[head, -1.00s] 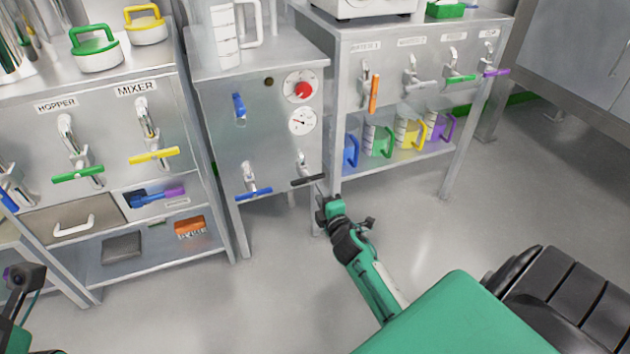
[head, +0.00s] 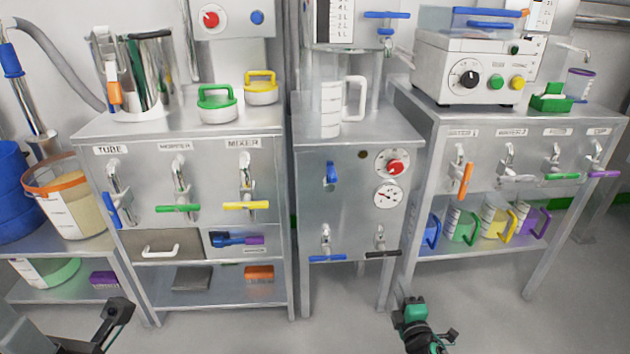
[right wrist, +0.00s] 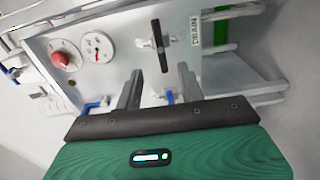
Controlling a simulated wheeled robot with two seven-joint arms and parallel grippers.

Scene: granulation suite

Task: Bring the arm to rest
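My right gripper (head: 408,302) is low in the head view, in front of the middle cabinet (head: 345,240). In the right wrist view its two grey fingers (right wrist: 160,88) stand apart with nothing held between them. A valve with a black handle (right wrist: 158,45), beside a DRAIN label, is beyond the fingertips and apart from them. That black handle (head: 382,254) also shows in the head view, level and above the right gripper. My left arm's dark end (head: 115,312) is at the lower left; its fingers cannot be made out clearly.
The left bench (head: 190,130) carries TUBE, HOPPER and MIXER valves. The middle cabinet has a red knob (head: 395,167), a gauge (head: 387,195) and a blue-handled valve (head: 327,258). The right bench (head: 425,115) holds colored-handled jugs on its shelf. Grey floor (head: 490,325) is open at the lower right.

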